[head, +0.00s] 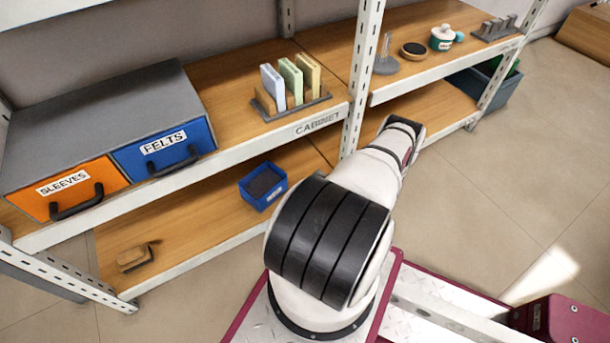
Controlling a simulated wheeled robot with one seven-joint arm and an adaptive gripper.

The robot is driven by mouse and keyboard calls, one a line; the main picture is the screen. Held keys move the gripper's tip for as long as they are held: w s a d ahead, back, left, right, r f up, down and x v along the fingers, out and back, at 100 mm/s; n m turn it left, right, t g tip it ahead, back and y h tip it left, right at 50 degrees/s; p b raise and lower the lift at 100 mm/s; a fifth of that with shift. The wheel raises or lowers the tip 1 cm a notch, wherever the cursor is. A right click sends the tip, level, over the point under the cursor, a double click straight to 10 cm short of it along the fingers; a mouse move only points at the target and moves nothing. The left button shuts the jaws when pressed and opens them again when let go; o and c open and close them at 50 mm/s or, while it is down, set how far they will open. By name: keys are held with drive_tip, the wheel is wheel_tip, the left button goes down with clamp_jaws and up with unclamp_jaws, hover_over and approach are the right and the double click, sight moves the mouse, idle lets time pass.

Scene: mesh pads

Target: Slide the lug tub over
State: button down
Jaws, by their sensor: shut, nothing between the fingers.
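A small open blue tub (262,187) stands upright on the lower shelf, left of my arm. It has dark contents and a small white label on its front that is too small to read; I take it for the lug tub. My arm stretches away from it, toward the right part of the shelving. My gripper is not visible; the arm's far end is turned away near the right lower shelf. Nothing of mine touches the tub.
Orange SLEEVES (78,190) and blue FELTS (164,150) drawers sit on the upper shelf. A rack (291,98) of upright pads stands behind the CABINET label. A wooden brush-like block (134,258) lies lower left. Bare lower shelf surrounds the tub; a white post (361,75) stands to its right.

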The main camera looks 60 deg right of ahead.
drive_tip(key=b+x, duration=0.1)
drive_tip(key=x, duration=0.3)
drive_tip(key=b+x, duration=0.2)
drive_tip(key=x, duration=0.3)
drive_tip(key=shift+w+a+f, duration=0.1)
drive_tip(key=shift+w+a, duration=0.1)
drive_tip(key=shift+w, duration=0.05)
drive_tip(key=shift+w+a, duration=0.2)
drive_tip(key=shift+a, duration=0.3)
drive_tip(key=shift+w+a, duration=0.2)
drive_tip(key=shift+a, duration=0.3)
drive_tip(key=shift+w+a+b, duration=0.3)
drive_tip(key=shift+a+b, duration=0.1)
drive_tip(key=shift+a, duration=0.2)
drive_tip(key=shift+a, duration=0.1)
